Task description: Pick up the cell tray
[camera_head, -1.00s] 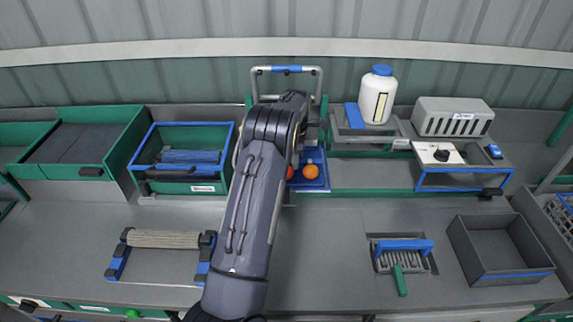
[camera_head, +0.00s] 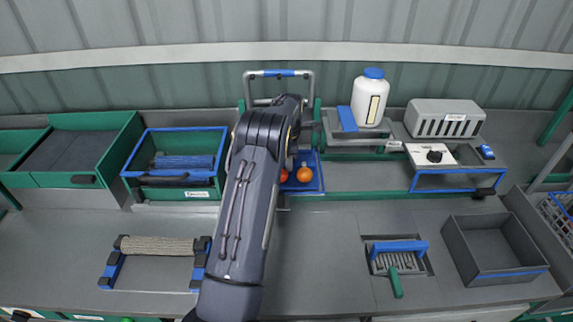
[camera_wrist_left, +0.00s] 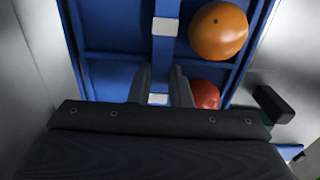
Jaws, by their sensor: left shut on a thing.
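The cell tray (camera_head: 318,182) is a blue divided tray at the middle back of the bench, partly hidden behind my left arm. An orange tomato (camera_head: 304,174) and a red tomato (camera_head: 284,176) sit in its cells. In the left wrist view the tray (camera_wrist_left: 108,78) fills the middle, with the orange tomato (camera_wrist_left: 218,32) and red tomato (camera_wrist_left: 205,94) to the right. My left gripper (camera_wrist_left: 163,78) is shut on the tray's central blue bar. In the head view my left gripper (camera_head: 300,142) is over the tray, its fingertips hidden. My right gripper is out of view.
A blue-rimmed green crate (camera_head: 224,148) stands left of my arm, and a white bottle (camera_head: 371,102) stands behind and right of the tray. A rope-wound frame (camera_head: 157,246), a brush-like tool (camera_head: 397,262) and a grey bin (camera_head: 496,246) lie nearer. The bench between them is clear.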

